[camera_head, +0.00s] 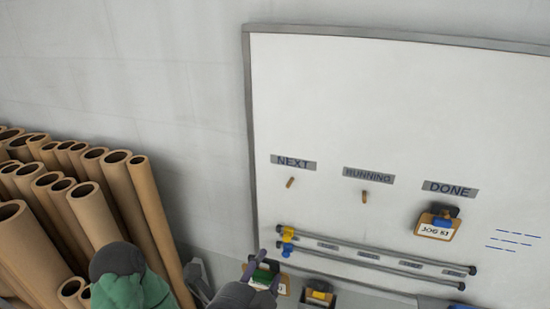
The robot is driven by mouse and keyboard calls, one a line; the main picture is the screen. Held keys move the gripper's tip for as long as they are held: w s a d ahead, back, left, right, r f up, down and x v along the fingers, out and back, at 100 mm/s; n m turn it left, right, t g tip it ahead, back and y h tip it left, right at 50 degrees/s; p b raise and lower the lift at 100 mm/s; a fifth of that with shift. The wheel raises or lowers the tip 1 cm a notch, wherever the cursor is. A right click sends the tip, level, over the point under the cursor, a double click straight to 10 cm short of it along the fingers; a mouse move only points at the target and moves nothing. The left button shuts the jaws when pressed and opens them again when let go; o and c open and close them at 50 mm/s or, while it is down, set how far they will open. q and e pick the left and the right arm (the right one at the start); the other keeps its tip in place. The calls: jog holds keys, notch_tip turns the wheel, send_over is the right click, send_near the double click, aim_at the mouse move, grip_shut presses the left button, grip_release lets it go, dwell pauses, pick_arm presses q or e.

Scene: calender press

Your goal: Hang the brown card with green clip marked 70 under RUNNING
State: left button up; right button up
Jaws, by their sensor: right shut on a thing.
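My right gripper (267,271) is shut on the brown card (284,286) at its green clip (262,275), at the bottom centre. My gripper covers much of this card, so its number cannot be read. The card is below the board's lower rods and well below the RUNNING label (368,175). Under that label a short brown peg (365,197) sticks out, with nothing on it. My left gripper is not in view.
A peg (290,182) under NEXT (293,162) is bare. A JOB 51 card (437,228) hangs under DONE (450,189). Two rods (370,247) cross the board's lower part. A yellow-clipped card (320,296) sits low right of my gripper. Brown tubes (95,213) crowd the left.

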jog(key=w+d+f+y, duration=0.1)
jog(key=w+d+f, duration=1)
jog(key=w, duration=0.4)
jog(key=w+d+f+n+y, duration=0.1)
jog(key=d+f, duration=0.2)
jog(key=f, duration=0.2)
jog(key=d+f+n+y, duration=0.1)
jog(key=d+f, duration=0.2)
jog(key=f, duration=0.3)
jog(key=s+d+f+n+y, duration=0.1)
jog(key=s+d+f, duration=0.15)
jog(key=f, duration=0.35)
jog(key=s+d+f+n+y, duration=0.1)
jog(key=s+d+f, duration=0.15)
jog(key=f, duration=0.45)
notch_tip(320, 180, down, 24)
jog(key=b, duration=2.5)
jog(key=shift+a+t, duration=0.4)
